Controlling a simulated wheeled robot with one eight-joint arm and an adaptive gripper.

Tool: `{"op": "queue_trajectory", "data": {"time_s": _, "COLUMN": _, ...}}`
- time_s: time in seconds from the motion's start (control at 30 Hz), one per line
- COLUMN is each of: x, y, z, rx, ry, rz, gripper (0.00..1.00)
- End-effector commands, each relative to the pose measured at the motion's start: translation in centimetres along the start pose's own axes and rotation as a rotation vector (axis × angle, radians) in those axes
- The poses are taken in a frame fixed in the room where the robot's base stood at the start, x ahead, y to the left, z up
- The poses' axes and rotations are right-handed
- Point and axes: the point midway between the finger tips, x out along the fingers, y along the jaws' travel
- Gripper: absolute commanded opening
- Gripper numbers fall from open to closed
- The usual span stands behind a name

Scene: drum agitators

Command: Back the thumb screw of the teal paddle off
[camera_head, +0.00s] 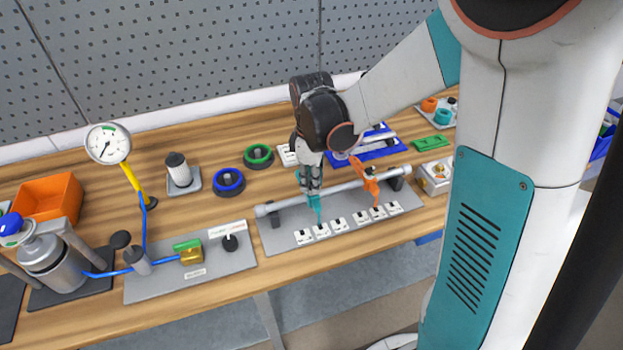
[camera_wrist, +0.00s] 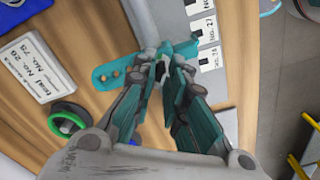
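The teal paddle (camera_head: 315,208) hangs on a horizontal grey shaft (camera_head: 340,188) above a grey base plate. In the wrist view, the teal paddle (camera_wrist: 107,77) shows an arm with holes to the left and its hub beyond my fingertips. My gripper (camera_head: 311,188) reaches down over the paddle's hub. In the wrist view my gripper (camera_wrist: 164,68) has its fingertips close together, with a small dark piece, apparently the thumb screw (camera_wrist: 160,71), between them. The fingers hide most of the screw. An orange paddle (camera_head: 370,184) sits farther right on the same shaft.
Several white labels (camera_head: 322,231) line the base plate's front edge. Green and blue rings (camera_head: 229,182) stand at the left. A blue tray (camera_head: 372,152) lies behind the shaft. A gauge and valve setup (camera_head: 190,258) fills the left side.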

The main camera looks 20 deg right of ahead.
Motion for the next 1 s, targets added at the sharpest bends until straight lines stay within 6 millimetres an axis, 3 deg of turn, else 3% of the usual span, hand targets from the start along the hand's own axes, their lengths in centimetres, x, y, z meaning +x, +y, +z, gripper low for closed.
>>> {"op": "queue_trajectory", "data": {"time_s": 0.47, "x": -0.8, "y": 0.1, "z": -0.1, "rx": 0.0, "ry": 0.001, "rz": 0.002, "gripper": 0.25}}
{"op": "queue_trajectory", "data": {"time_s": 1.0, "x": -10.3, "y": 0.1, "z": -0.1, "rx": 0.0, "ry": 0.001, "rz": 0.001, "gripper": 0.25}}
